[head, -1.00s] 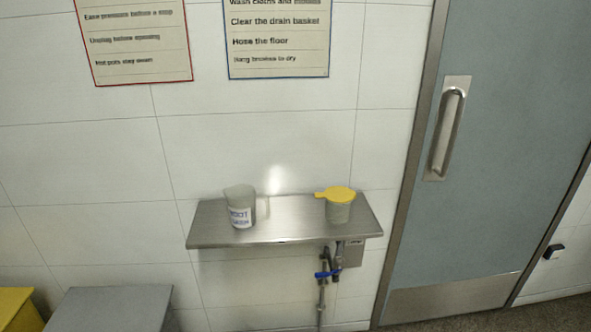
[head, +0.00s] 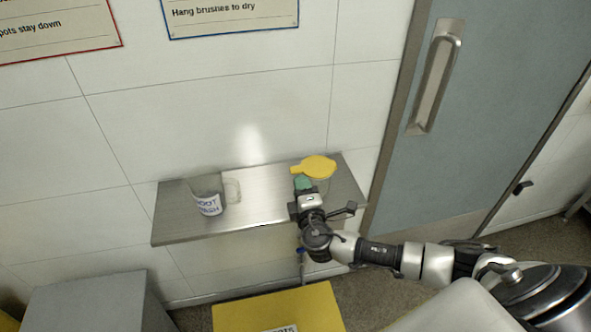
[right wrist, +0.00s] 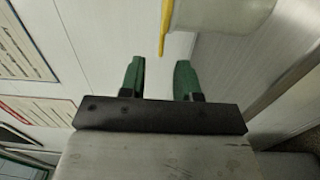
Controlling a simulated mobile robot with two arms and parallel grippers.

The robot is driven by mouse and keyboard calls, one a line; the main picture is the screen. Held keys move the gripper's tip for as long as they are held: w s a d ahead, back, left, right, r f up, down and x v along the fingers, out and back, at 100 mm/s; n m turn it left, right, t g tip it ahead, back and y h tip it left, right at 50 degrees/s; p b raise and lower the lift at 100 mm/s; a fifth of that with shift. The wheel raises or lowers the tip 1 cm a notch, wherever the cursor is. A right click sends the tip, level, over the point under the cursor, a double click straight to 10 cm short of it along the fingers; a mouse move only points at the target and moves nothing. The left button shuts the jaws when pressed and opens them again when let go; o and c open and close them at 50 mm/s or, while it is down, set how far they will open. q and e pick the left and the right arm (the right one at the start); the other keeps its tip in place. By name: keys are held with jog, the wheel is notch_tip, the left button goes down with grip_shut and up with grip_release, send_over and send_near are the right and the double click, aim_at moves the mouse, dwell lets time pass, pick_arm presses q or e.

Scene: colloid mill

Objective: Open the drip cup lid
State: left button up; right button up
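The drip cup stands on the steel wall shelf (head: 250,205), right of centre. Its yellow lid (head: 318,167) lies flat on top, shut, with a tab pointing left. The cup's body is partly hidden by my right gripper. My right gripper (head: 303,183) has green fingers and is just in front of and below the lid tab in the head view. In the right wrist view the fingers (right wrist: 160,80) are apart with nothing between them. The pale cup (right wrist: 215,15) with its yellow lid edge (right wrist: 165,25) is beyond them, at the top. My left gripper is out of view.
A jug labelled "boot wash" (head: 208,203) stands on the shelf's left part, with bare shelf between it and the cup. A yellow box (head: 275,311) and a grey box (head: 90,302) stand below. A door (head: 480,120) with a long handle is at the right.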

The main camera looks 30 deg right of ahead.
aim_at(312, 167)
jog(key=shift+p+x, duration=0.45)
jog(key=shift+x, duration=2.35)
jog(key=shift+f, duration=0.1)
jog(key=shift+c, duration=0.3)
grip_shut()
